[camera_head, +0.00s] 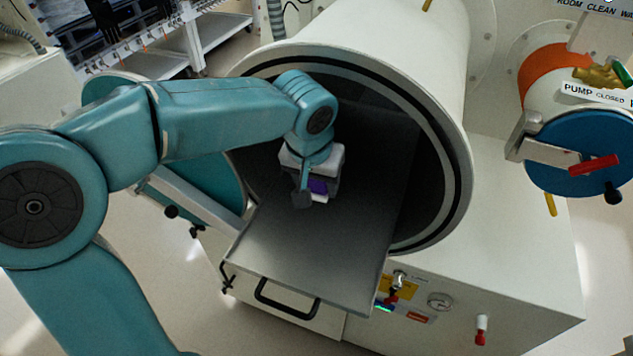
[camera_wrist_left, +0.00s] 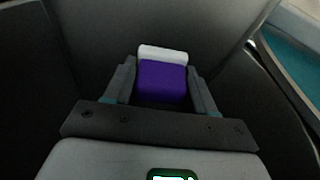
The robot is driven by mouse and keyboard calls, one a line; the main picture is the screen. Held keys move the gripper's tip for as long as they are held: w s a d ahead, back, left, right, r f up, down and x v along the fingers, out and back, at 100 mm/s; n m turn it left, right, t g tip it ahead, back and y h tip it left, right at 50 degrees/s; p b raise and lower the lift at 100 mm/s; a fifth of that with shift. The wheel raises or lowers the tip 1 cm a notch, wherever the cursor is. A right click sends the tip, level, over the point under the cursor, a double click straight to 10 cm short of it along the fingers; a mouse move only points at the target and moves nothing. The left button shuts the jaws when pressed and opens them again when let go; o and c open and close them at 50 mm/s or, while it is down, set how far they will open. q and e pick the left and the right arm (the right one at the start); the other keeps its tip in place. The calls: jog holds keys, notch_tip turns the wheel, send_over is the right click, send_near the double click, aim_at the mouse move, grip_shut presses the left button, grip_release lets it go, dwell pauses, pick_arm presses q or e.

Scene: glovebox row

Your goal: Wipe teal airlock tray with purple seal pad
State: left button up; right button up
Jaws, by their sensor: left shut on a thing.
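The airlock tray (camera_head: 310,262) is a grey metal sheet sliding out of the large round airlock, whose open door (camera_head: 215,185) is teal. My left gripper (camera_head: 316,197) is over the tray at the airlock mouth, shut on the purple seal pad (camera_head: 318,187). In the left wrist view the pad (camera_wrist_left: 162,82) is purple with a white edge and sits between the two fingers of my left gripper (camera_wrist_left: 162,88). The pad appears low over the tray, but I cannot tell whether it touches. My right gripper is not in view.
The round airlock rim (camera_head: 455,165) surrounds the tray's inner part. A second port with a blue door (camera_head: 585,150) stands at right. A gauge (camera_head: 440,301) and valves are below. A shelf cart (camera_head: 215,30) is behind.

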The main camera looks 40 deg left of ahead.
pick_arm(q)
jog(key=shift+r+p, duration=1.1)
jog(key=shift+r, duration=0.5)
jog(key=shift+f, duration=0.1)
